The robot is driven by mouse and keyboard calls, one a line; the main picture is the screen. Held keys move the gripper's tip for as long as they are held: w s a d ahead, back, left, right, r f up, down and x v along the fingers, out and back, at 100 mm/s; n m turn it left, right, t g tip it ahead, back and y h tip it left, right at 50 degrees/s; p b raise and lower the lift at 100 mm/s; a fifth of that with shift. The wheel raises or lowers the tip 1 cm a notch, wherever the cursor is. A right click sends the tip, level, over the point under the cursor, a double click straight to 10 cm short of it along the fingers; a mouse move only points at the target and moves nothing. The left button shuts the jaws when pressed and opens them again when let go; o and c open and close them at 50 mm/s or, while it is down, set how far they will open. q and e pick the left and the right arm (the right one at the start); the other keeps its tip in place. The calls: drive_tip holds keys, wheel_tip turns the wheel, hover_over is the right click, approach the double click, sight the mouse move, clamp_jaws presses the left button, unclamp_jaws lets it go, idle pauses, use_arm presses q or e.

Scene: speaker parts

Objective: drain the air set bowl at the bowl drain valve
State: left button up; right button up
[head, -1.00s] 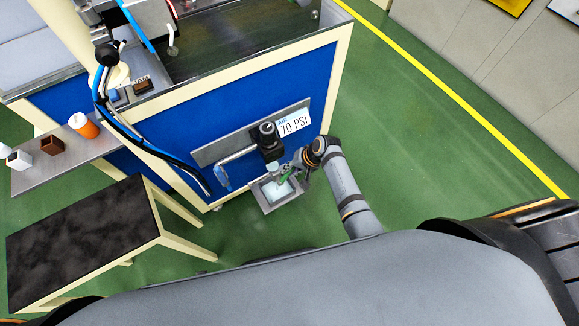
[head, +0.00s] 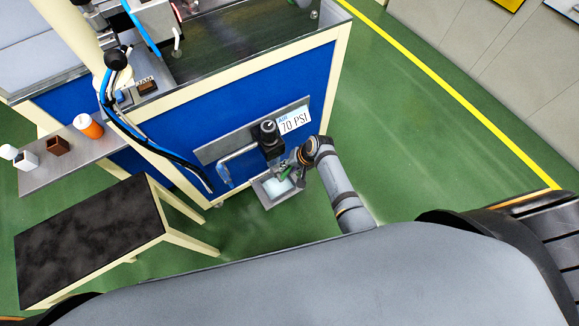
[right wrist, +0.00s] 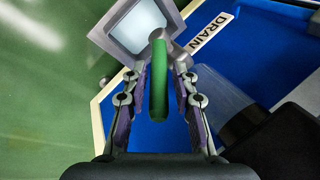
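The air set (head: 268,134) is a dark regulator with a knob on a grey plate on the blue panel. Its bowl (right wrist: 222,98) shows at the right of the right wrist view, partly hidden by dark parts. The green drain valve handle (right wrist: 158,85) points along the gap between the fingers of my right gripper (right wrist: 158,75). The fingers are open on both sides of it, with a visible gap on each side. The right gripper (head: 291,168) is beside the valve in the head view. My left gripper is not in view.
A grey-rimmed tray (head: 262,191) sits below the valve; it also shows in the right wrist view (right wrist: 107,38). A DRAIN label (right wrist: 211,36) is near it. A pressure sign (head: 294,121) is on the plate. A dark-topped table (head: 90,240) stands left. Green floor is clear on the right.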

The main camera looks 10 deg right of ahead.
drive_tip(key=shift+o, duration=0.5)
drive_tip(key=shift+d, duration=0.1)
drive_tip(key=shift+r, duration=0.1)
drive_tip(key=shift+d+r, duration=0.15)
drive_tip(key=v, duration=0.7)
drive_tip(key=shift+r, duration=0.25)
drive_tip(key=shift+s, duration=0.1)
